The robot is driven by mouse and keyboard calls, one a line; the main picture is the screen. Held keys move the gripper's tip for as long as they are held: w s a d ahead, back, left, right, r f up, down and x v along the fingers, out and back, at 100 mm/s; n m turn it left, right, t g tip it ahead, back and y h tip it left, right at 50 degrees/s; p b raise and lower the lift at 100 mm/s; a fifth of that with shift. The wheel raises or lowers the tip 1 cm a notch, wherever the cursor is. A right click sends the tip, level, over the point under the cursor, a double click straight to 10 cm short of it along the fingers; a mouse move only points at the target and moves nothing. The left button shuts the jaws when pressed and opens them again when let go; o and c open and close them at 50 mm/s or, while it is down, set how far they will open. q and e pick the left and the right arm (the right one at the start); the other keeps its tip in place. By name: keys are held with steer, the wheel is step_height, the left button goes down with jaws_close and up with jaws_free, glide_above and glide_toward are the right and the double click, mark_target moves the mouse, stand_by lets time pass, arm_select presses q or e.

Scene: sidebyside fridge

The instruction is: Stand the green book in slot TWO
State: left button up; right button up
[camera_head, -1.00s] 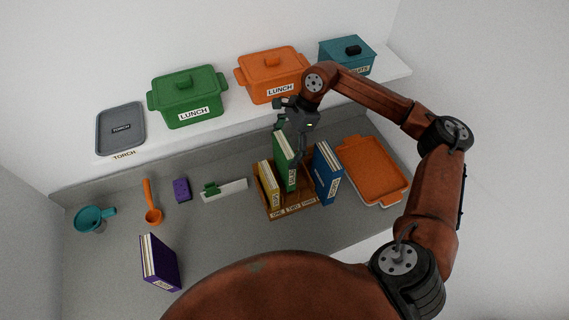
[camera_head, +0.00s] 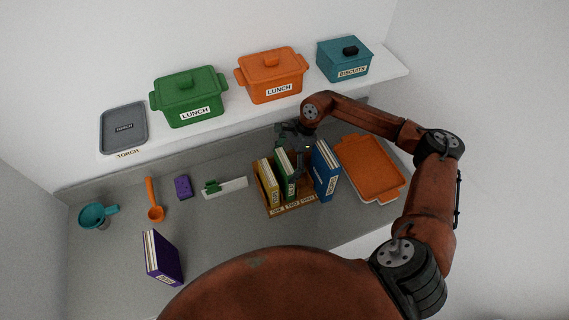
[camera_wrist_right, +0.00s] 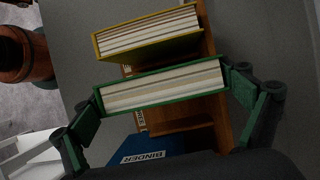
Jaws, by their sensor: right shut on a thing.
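The green book (camera_head: 284,174) stands upright in the middle of the wooden rack (camera_head: 292,210), in the slot labelled TWO, between the yellow book (camera_head: 266,182) and the blue binder (camera_head: 325,171). My right gripper (camera_head: 297,152) is at the green book's upper end. In the right wrist view its green-padded fingers (camera_wrist_right: 166,104) are shut on the two ends of the green book (camera_wrist_right: 160,88). The yellow book (camera_wrist_right: 150,36) and the blue binder (camera_wrist_right: 150,152) lie on either side of it there. The slot's bottom is hidden. My left gripper is not in view.
An orange tray (camera_head: 371,167) lies close to the right of the rack. A purple book (camera_head: 162,258) stands at the front left. A green-handled white item (camera_head: 225,188), a purple block (camera_head: 183,187) and an orange ladle (camera_head: 154,202) lie left. Lidded pots (camera_head: 188,97) stand on the back shelf.

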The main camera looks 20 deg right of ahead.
steer(key=shift+f, duration=0.1)
steer(key=o, duration=1.5)
steer(key=shift+s, duration=0.1)
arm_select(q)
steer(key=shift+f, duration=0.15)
arm_select(e)
steer(key=shift+r, duration=0.2)
steer(key=shift+d+r, duration=0.15)
steer(key=shift+r, duration=0.15)
arm_select(q)
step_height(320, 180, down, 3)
steer(key=b, duration=0.2)
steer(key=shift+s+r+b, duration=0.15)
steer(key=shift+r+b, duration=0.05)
steer(key=shift+b, duration=0.15)
arm_select(e)
steer(key=v, duration=1.1)
steer(key=shift+r, duration=0.2)
